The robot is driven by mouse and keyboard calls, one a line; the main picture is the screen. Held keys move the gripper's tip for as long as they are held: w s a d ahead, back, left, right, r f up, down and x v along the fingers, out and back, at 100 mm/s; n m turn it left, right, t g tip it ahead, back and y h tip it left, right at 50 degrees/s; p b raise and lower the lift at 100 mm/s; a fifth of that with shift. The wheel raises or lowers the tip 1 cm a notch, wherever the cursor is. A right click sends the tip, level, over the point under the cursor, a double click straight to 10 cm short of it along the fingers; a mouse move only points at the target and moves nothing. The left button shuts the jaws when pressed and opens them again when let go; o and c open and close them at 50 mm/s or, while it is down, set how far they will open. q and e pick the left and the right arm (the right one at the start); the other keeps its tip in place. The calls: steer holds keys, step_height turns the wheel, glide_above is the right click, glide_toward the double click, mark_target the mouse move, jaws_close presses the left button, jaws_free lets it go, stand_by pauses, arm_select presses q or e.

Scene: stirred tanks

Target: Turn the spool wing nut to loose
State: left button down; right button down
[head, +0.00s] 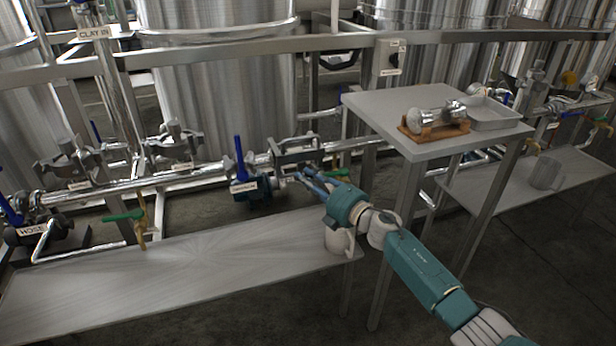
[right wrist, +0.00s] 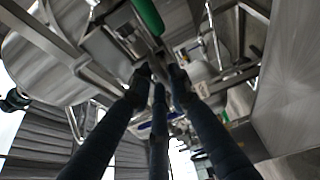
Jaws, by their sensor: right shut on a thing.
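My right gripper (head: 298,178) reaches in from the lower right in the head view, its slim blue-grey fingers at the pipe line just right of the blue-handled valve (head: 240,178). In the right wrist view the dark fingers (right wrist: 158,75) come close together at the fittings. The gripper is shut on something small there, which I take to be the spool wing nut. The nut is mostly hidden by the fingertips, and its turn position cannot be told. A bracket-like clamp (head: 298,150) sits on the pipe just above the fingers. My left gripper is not in view.
A small steel table (head: 370,108) stands right of the arm, with a metal fitting (head: 436,119) on a wooden cradle and a tray (head: 492,118). A low bench (head: 170,275) runs in front of the pipes, with a mug (head: 340,243) at its right end beneath my arm.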

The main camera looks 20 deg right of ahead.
steer(key=shift+s+a+f, duration=0.2)
steer(key=shift+a+f, duration=0.1)
steer(key=shift+a, duration=0.05)
steer(key=c, duration=1.8)
jaws_free()
steer(key=shift+o, duration=0.3)
steer(key=shift+r, duration=0.1)
steer(key=shift+w+d, duration=0.1)
steer(key=shift+d, duration=0.05)
steer(key=v, duration=1.2)
